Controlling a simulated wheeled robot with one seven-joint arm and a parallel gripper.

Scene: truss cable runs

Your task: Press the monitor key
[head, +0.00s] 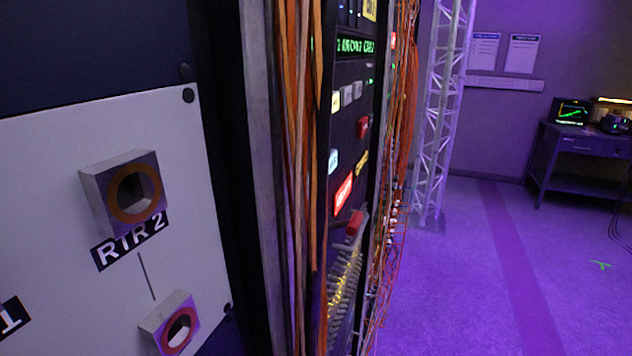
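A dark equipment rack panel (348,127) stands at a steep angle in the middle of the head view. It carries a lit pale yellow key (336,101) beside two grey keys (346,96). Below are a red key (363,127), a lit bluish-white key (333,161) and a lit red block with white lettering (343,193). The key lettering is too small and slanted to read, so I cannot tell which is the monitor key. My gripper is not in view.
Orange cables (298,130) hang along both sides of the panel. A white board (60,230) with square ring-faced blocks, one labelled RTR 2, is close at left. A lattice truss (436,120) and a desk (580,150) stand farther back.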

